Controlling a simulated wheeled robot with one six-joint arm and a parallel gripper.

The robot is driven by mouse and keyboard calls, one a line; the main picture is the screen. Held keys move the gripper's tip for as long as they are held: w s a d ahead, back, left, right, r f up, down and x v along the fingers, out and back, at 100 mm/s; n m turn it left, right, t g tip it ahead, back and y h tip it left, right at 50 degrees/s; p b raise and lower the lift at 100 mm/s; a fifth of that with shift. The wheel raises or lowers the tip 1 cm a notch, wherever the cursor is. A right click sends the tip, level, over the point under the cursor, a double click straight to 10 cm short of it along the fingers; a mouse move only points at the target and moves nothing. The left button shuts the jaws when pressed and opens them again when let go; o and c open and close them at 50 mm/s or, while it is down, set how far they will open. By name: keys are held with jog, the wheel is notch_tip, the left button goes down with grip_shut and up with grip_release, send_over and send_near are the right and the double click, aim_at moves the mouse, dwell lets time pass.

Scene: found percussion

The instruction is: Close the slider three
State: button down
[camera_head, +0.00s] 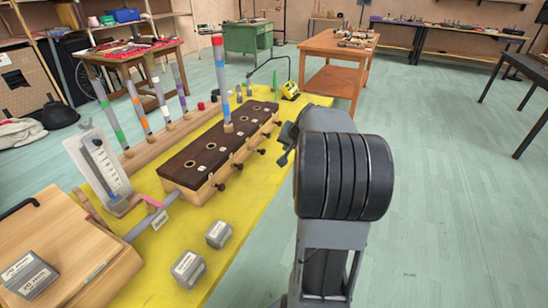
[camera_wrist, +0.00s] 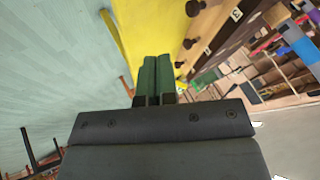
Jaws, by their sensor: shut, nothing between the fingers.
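A long wooden slider block (camera_head: 205,150) with a dark top, several round holes and small white labels stands on the yellow table. Dark slider knobs (camera_head: 238,167) stick out along its right side. In the wrist view, several knobs (camera_wrist: 188,43) show to the right of the fingers. My gripper (camera_head: 285,154) is beside the block's right side, apart from the knobs. Its two green fingers (camera_wrist: 157,60) are together and empty in the wrist view.
The yellow table (camera_head: 232,215) has two grey blocks (camera_head: 188,268) near its front. Coloured tubes (camera_head: 220,75) stand behind and beside the slider block. A wooden box (camera_head: 60,240) is at front left. Open floor (camera_head: 450,200) lies to the right.

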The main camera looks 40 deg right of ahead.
aim_at(261, 151)
jog(key=b+x, duration=0.1)
jog(key=x, duration=0.8)
jog(key=shift+d+f, duration=0.15)
jog(key=shift+d, duration=0.05)
jog(key=shift+w+a+p, duration=0.2)
jog(key=shift+w+a, duration=0.15)
jog(key=shift+w, duration=0.25)
jog(key=shift+w+a+p, duration=0.2)
jog(key=shift+w+a, duration=0.2)
jog(key=shift+w, duration=0.25)
jog(key=shift+w+a, duration=0.3)
jog(key=shift+w, duration=0.25)
